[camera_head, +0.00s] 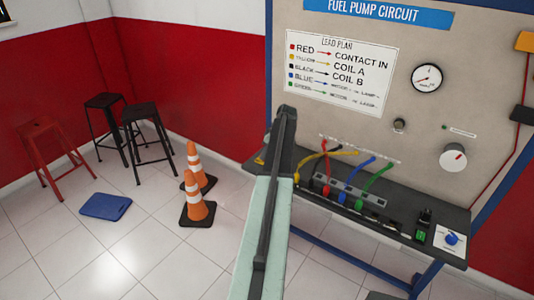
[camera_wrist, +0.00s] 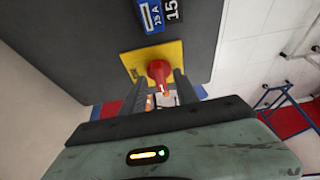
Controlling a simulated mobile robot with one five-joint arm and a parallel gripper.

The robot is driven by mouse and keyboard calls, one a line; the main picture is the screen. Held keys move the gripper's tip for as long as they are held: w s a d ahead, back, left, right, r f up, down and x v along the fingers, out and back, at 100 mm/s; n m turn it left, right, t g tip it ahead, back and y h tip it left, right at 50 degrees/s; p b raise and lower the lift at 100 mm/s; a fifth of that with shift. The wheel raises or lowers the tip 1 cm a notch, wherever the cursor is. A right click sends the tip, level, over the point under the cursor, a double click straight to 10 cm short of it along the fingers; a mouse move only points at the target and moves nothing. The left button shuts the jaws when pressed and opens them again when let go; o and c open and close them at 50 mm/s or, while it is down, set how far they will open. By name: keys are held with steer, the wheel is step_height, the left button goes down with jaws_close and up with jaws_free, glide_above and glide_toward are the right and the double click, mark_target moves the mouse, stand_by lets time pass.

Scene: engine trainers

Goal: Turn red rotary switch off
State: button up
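The red rotary switch (camera_wrist: 158,72) sits on a yellow plate (camera_wrist: 133,63) on a dark grey panel in the wrist view. Its handle points toward the camera and slightly right, with a small white mark near its lower end. My gripper (camera_wrist: 162,76) has its two dark fingers apart, one on each side of the red handle. A narrow gap seems to show beside the handle; I cannot tell whether either finger touches it. In the head view my arm reaches to the board's left side and the switch and fingers are hidden; only a small yellow patch (camera_head: 260,160) shows there.
A blue breaker (camera_wrist: 151,15) is above the plate. The fuel pump board (camera_head: 350,120) carries a gauge (camera_head: 427,78), a grey knob (camera_head: 453,157) and colored leads over a dark shelf. Cones (camera_head: 197,203), stools and a blue mat (camera_head: 105,206) stand left on open floor.

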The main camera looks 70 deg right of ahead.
steer(key=p+v, duration=0.7)
steer(key=shift+s+r, duration=0.2)
steer(key=shift+r, duration=0.15)
